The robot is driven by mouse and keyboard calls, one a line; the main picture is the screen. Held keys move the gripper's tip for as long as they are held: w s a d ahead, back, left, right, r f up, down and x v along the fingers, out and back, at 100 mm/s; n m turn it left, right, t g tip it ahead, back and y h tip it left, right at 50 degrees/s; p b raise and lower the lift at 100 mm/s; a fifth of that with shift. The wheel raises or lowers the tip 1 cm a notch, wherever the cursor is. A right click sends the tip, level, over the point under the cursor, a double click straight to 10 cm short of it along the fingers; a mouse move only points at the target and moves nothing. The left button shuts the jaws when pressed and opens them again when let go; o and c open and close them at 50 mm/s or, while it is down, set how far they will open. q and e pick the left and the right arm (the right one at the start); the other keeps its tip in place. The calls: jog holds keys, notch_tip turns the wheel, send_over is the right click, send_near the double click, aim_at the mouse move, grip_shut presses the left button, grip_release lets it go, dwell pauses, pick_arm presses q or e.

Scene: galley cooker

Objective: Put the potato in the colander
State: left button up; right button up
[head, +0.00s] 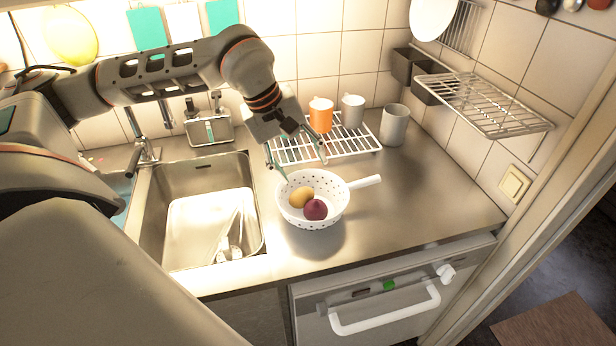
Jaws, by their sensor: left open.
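A white colander (337,208) with small holes and a handle pointing right stands on the steel counter, right of the sink. The yellow-brown potato (299,196) lies inside it, towards the left. A dark red, onion-like round vegetable (316,210) lies beside the potato in the colander. My left gripper (304,170) is open, with its fingers spread above the back part of the colander, apart from the potato. Nothing shows between its fingers. My right gripper is not in view.
A wire rack (360,146) behind the colander holds an orange cup (320,115) and a grey cup (352,111). A grey mug (394,125) stands to the right. The sink (256,205) is left. The right counter is clear.

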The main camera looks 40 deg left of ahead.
pick_arm(q)
jog(key=v, duration=0.6)
dwell(0.5)
